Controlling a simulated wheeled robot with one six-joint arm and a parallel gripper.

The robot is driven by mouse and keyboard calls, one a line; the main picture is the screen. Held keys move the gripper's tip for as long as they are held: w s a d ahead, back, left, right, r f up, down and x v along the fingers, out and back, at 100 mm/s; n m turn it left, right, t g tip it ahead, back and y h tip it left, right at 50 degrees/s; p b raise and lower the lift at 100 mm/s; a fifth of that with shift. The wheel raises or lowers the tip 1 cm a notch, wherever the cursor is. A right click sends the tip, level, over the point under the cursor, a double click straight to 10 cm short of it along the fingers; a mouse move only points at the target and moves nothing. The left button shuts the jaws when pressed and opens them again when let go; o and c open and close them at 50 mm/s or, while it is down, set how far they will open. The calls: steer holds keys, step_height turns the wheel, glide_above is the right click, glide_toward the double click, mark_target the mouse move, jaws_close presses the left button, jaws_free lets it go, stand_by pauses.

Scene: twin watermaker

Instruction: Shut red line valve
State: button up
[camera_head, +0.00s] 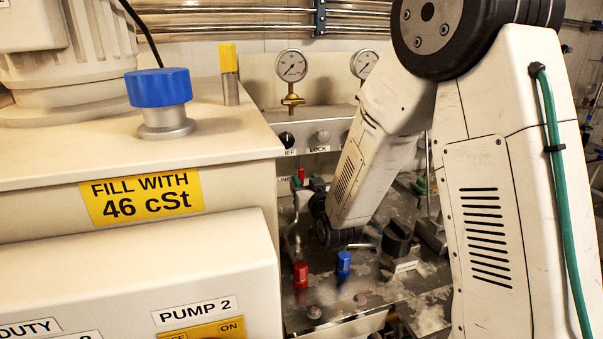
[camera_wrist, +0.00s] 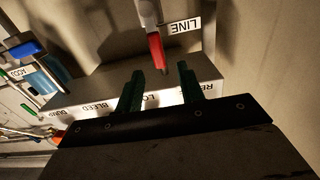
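The red line valve shows in the wrist view as a red handle (camera_wrist: 156,50) on a grey stem, beside an upside-down LINE label (camera_wrist: 186,24). In the head view a small part of the red handle (camera_head: 301,173) shows near the panel, beside the partly hidden LINE label (camera_head: 284,180). My gripper (camera_wrist: 160,70) has two dark green fingers, spread apart and empty. In the wrist view the handle's end appears between the fingertips, touching neither; I cannot tell the exact depth gap. My gripper (camera_head: 307,184) is partly hidden by my wrist in the head view.
A panel (camera_wrist: 75,97) with labelled controls lies below the handle in the wrist view; a blue handle (camera_wrist: 27,50) is at left. In the head view, red (camera_head: 301,274) and blue (camera_head: 343,263) capped fittings stand below my wrist. A large cream housing (camera_head: 130,255) fills the left.

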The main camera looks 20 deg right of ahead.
mark_target(301, 174)
steer(key=w, duration=0.6)
steer(key=shift+w, duration=0.1)
jaws_close()
